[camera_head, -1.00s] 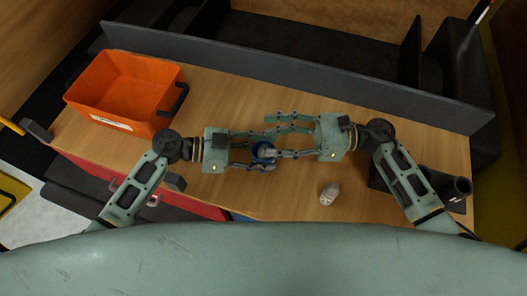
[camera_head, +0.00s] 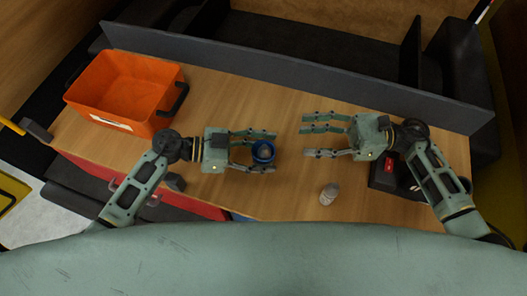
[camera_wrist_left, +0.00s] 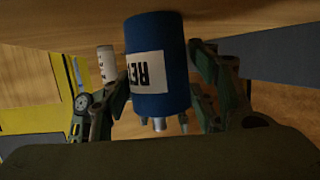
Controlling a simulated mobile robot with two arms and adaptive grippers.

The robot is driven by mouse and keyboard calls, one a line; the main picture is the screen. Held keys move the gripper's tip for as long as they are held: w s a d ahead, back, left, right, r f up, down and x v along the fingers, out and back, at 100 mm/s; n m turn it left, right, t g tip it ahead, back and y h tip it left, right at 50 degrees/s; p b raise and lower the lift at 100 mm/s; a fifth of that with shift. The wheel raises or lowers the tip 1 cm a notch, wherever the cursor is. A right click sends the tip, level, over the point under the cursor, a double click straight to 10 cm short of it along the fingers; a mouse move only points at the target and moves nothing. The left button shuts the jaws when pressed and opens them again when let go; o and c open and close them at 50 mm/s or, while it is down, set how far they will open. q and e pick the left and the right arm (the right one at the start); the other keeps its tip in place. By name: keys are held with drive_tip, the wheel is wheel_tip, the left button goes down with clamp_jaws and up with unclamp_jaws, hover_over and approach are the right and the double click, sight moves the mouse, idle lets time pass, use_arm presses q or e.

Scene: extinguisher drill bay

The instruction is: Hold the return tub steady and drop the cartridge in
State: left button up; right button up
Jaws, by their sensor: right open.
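The return tub (camera_head: 263,153) is a blue cylinder standing on the table, open at the top. My left gripper (camera_head: 266,151) is shut around it, a finger on either side. In the left wrist view, which looks upside down, the tub (camera_wrist_left: 155,40) has a white label with partly readable letters. A silvery cylinder (camera_wrist_left: 159,124) shows at its rim there; I cannot tell whether it is the cartridge in the tub or something behind.
A small whitish cylinder (camera_head: 329,193) stands on the table at the near side. An orange crate (camera_head: 163,118) is at the far left. A dark holder with a red part (camera_head: 391,165) sits partly under my right arm. A grey panel (camera_head: 300,75) runs along the back edge.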

use_arm(q)
drive_tip(key=shift+o, duration=0.7)
drive_tip(key=shift+a, duration=0.1)
drive_tip(key=shift+a+r, duration=0.1)
drive_tip(key=shift+a, duration=0.25)
drive_tip(key=v, duration=1.1)
drive_tip(key=shift+r, duration=0.1)
